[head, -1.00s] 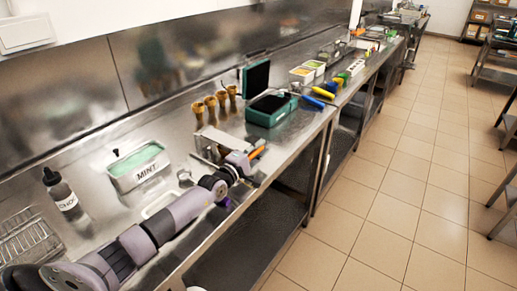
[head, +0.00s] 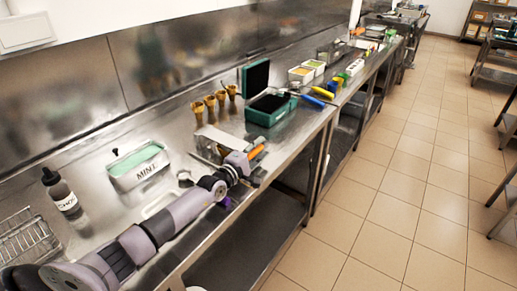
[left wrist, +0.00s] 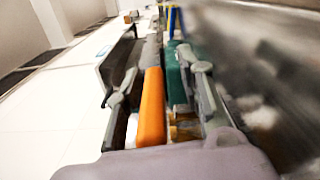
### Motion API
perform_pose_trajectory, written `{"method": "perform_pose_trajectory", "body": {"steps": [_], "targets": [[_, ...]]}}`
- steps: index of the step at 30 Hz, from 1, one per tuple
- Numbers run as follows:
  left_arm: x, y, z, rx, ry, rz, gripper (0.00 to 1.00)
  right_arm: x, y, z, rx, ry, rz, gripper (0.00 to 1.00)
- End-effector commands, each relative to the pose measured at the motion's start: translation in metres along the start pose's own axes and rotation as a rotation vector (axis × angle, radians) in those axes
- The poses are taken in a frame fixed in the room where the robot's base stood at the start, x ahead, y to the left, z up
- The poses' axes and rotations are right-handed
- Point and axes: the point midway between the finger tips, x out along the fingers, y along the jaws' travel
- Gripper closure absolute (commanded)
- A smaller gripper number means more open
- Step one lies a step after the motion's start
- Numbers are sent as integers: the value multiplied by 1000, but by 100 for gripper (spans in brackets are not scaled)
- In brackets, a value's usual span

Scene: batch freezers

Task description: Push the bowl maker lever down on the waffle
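The bowl maker (head: 220,138) is a bright steel device on the steel counter, partly hidden behind my left arm. An orange handle (head: 256,152), apparently its lever, shows beside my left gripper (head: 243,163). In the left wrist view, the orange handle (left wrist: 151,108) lies between the two fingers of my left gripper (left wrist: 160,85). The fingers are apart, with gaps on both sides of the handle. A tan-brown patch (left wrist: 186,128) shows beside the handle; I cannot tell if it is the waffle. My right gripper is out of view.
A green appliance (head: 268,113) with a raised lid stands just beyond. Several cones (head: 221,101) stand behind the bowl maker. A MINT tub (head: 139,165) and a dark bottle (head: 60,193) stand nearer, along the wall side. The floor aisle (head: 400,190) at right is clear.

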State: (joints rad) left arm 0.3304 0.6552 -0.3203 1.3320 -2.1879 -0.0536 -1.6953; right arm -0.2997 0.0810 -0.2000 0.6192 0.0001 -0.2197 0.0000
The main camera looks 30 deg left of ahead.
Motion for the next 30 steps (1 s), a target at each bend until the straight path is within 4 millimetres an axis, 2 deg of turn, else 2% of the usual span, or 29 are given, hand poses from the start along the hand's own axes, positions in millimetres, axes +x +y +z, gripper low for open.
{"method": "perform_pose_trajectory", "body": {"steps": [5,8,15,18,24,30], "targets": [[1,12,2,-3,-1,4,65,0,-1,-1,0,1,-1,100],[0,26,4,-3,0,5,65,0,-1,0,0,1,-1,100],[0,73,10,-3,-1,7,65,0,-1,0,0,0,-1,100],[0,87,11,0,-2,5,65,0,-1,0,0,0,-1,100],[0,99,12,-1,0,2,65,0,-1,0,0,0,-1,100],[0,100,12,-1,0,2,65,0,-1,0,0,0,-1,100]]}}
